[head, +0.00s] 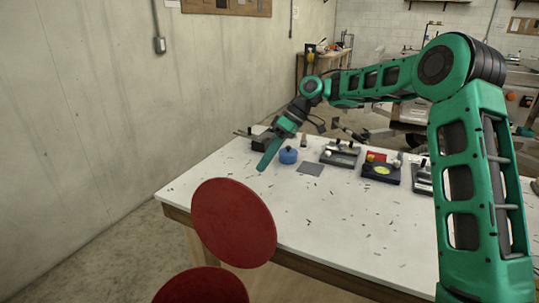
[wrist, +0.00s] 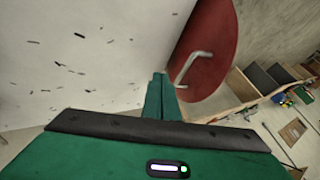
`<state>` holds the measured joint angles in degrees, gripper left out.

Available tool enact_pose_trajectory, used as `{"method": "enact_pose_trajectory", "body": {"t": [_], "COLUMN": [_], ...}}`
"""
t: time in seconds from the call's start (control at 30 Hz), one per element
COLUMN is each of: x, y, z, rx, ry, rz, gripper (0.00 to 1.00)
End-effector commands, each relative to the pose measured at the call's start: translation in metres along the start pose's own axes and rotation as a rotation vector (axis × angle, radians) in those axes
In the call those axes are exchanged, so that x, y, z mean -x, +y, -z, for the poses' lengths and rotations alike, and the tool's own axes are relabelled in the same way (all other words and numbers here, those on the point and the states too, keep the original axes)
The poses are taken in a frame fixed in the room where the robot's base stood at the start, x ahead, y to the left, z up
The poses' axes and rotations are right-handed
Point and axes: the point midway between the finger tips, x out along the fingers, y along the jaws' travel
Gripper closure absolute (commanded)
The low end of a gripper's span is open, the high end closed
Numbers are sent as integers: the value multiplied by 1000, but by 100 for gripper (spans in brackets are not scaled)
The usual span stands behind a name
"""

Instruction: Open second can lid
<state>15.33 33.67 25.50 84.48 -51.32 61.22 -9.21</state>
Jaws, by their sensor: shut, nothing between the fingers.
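Two round red can lids show in the head view. One lid (head: 234,222) stands tilted up by the front left of the table. The other lid (head: 203,288) is lower and cut off by the bottom edge. The cans' bodies are out of view. A red lid (wrist: 208,45) with a bent metal handle (wrist: 190,68) also shows in the wrist view; which of the two it is, I cannot tell. My green gripper (head: 264,163) is shut and empty, above the table's left part. Its fingers (wrist: 161,82) point toward the left of the handle in the wrist view.
A white table (head: 330,215) with scattered dark bits lies below my gripper. A blue round object (head: 288,155), a grey square plate (head: 310,169) and dark fixtures (head: 381,172) stand toward its back. A concrete wall (head: 90,110) is at left. The table's front is mostly clear.

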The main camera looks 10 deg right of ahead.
Motion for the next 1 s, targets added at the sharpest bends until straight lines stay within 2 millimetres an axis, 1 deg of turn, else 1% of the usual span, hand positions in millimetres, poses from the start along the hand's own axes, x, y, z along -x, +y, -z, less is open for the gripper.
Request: {"method": "enact_pose_trajectory", "body": {"t": [0.03,0.2,0.3,0.4,0.6,1.0], "x": [-10,-41,-48,-53,-59,-60], "y": [-1,-1,-15,-24,-34,-36], "z": [0,0,0,0,0,0], "rx": [1,1,2,1,0,2], "ry": [-2,-3,-2,-1,-1,-1], "rz": [2,1,0,-1,-1,-4], "gripper": [100,100,100,100,100,100]}}
